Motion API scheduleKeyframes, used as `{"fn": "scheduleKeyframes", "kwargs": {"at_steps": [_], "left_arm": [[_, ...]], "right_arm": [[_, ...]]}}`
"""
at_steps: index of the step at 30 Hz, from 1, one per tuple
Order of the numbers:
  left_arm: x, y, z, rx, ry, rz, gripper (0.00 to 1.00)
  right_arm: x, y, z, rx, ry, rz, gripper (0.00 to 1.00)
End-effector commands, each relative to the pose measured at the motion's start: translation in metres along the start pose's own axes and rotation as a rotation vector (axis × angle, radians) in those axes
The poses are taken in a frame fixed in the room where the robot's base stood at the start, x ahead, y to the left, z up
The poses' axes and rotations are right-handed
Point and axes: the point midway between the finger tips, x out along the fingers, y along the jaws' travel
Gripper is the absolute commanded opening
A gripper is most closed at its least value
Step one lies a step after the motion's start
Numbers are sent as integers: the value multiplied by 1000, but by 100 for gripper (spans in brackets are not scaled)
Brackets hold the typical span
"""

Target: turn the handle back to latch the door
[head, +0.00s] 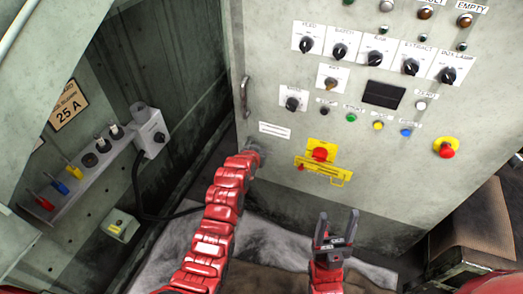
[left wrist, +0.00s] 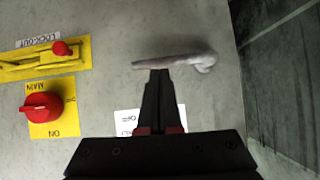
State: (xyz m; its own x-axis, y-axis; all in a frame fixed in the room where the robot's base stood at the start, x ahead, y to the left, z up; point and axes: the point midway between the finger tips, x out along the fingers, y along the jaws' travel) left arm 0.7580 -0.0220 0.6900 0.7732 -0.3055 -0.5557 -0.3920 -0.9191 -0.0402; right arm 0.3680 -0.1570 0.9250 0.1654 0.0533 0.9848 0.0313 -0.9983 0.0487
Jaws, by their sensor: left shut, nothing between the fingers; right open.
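The door (head: 375,190) is the pale panel with the switches; it also shows in the left wrist view (left wrist: 110,85). In that view the handle (left wrist: 172,62) is a grey lever lying roughly level, its rounded hub at the right end near the door edge. My left gripper (left wrist: 159,74) is shut and empty, its tips at the lever's lower side; whether they touch it I cannot tell. In the head view my left gripper (head: 257,149) is mostly hidden behind its arm at the door's lower left. My right gripper (head: 336,222) is open and empty, low before the door.
A yellow lockout plate with a red main switch (head: 320,154) sits right of my left gripper. A vertical grab bar (head: 244,97) is above it. Left of the door is a dark recess with a grey connector box (head: 152,132) and cable. A brown seat (head: 485,225) stands lower right.

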Motion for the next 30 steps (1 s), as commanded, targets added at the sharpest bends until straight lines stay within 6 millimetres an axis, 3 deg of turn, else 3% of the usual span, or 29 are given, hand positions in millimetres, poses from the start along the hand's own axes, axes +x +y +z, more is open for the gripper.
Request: {"fn": "scheduleKeyframes", "kwargs": {"at_steps": [20,30], "left_arm": [[8,5,12,139,1,-90,0],[25,9,36,384,2,-251,0]], "right_arm": [[-10,0,2,0,0,0,60],[-54,-3,9,0,0,0,60]]}}
